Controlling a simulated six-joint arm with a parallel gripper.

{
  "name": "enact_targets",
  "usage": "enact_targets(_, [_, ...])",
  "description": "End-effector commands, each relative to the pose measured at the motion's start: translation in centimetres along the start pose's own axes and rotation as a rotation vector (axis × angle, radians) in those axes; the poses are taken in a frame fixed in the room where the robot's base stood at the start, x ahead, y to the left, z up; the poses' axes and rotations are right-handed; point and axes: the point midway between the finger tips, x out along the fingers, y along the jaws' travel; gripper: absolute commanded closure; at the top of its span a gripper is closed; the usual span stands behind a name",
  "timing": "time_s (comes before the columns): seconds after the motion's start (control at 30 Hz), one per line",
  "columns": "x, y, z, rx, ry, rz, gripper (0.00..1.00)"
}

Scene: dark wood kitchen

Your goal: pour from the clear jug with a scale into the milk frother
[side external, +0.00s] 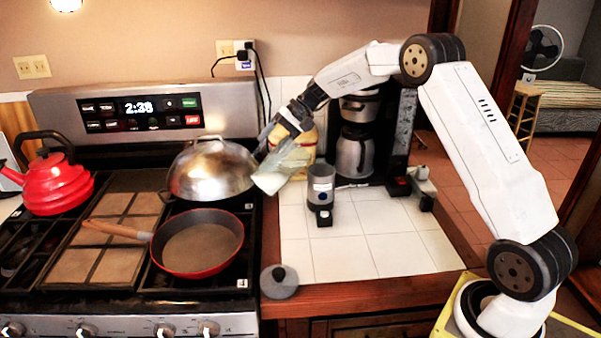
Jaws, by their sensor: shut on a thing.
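My gripper (290,126) is shut on the clear jug (291,158) and holds it in the air above the left part of the tiled counter. The jug is tilted, and white content shows at its lower left end. The scale marks are too small to make out. The milk frother (321,186) is a grey cylinder with a dark base, upright on the tiles. It stands to the right of the jug, apart from it in the picture. No stream between them is visible.
A grey lid with a knob (279,282) lies at the counter's front left corner. A coffee maker (355,150) stands behind the frother, and a yellowish container (308,137) behind the jug. The stove at left holds a domed metal lid (212,170), red pan (197,243) and red kettle (56,184).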

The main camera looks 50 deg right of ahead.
Motion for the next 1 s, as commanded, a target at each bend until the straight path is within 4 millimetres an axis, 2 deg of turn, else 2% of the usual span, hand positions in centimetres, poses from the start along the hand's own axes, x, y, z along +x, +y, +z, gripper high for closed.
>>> enact_targets(0.67, [1.1, 0.1, 0.0, -0.002, 0.007, 0.083, 1.00])
enact_targets(1.0, [2.5, 0.2, 0.0, -0.004, 0.013, 0.177, 1.00])
